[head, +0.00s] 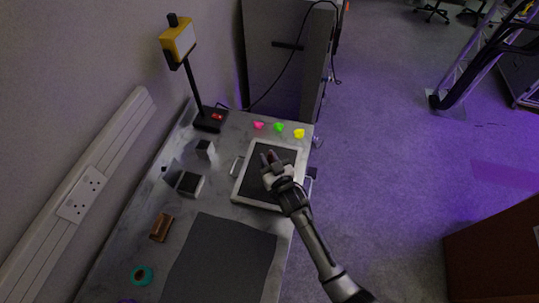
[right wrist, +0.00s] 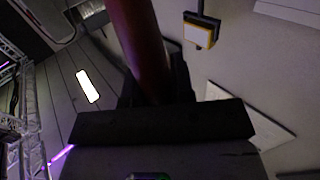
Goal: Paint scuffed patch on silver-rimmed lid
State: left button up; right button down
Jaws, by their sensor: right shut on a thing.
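The silver-rimmed lid (head: 253,184) lies on the grey bench, a dark panel with a pale rim and a handle at each side. My right gripper (head: 270,160) is over its upper middle and hides part of the panel. It is shut on a dark red rod (right wrist: 140,45), which stands up between the fingers in the right wrist view. In the head view only a small reddish bit of the rod shows. I cannot tell whether the rod touches the lid. I cannot make out the scuffed patch. My left gripper is not in view.
A yellow lamp (head: 178,40) stands at the bench's back left; it also shows in the right wrist view (right wrist: 199,33). Pink (head: 259,125), green (head: 279,127) and yellow (head: 299,133) pieces lie behind the lid. A dark mat (head: 220,262), brown block (head: 161,227) and teal ring (head: 142,275) are nearer.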

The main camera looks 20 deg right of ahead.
aim_at(271, 159)
jog(key=shift+s+a+r+p, duration=0.2)
jog(key=shift+r+p, duration=0.2)
jog(key=shift+r, duration=0.2)
jog(key=shift+s+a+r+p, duration=0.1)
jog(key=shift+s+r+p, duration=0.1)
jog(key=shift+r+p, duration=0.3)
jog(key=shift+w+d+r+p, duration=0.1)
jog(key=shift+w+r+p, duration=0.05)
jog(key=shift+r+p, duration=0.25)
jog(key=shift+w+d+r+p, duration=0.15)
jog(key=shift+r+p, duration=0.1)
jog(key=shift+r, duration=0.25)
notch_tip(271, 159, up, 4)
jog(key=p, duration=0.4)
jog(key=shift+a, duration=0.1)
jog(key=shift+s, duration=0.1)
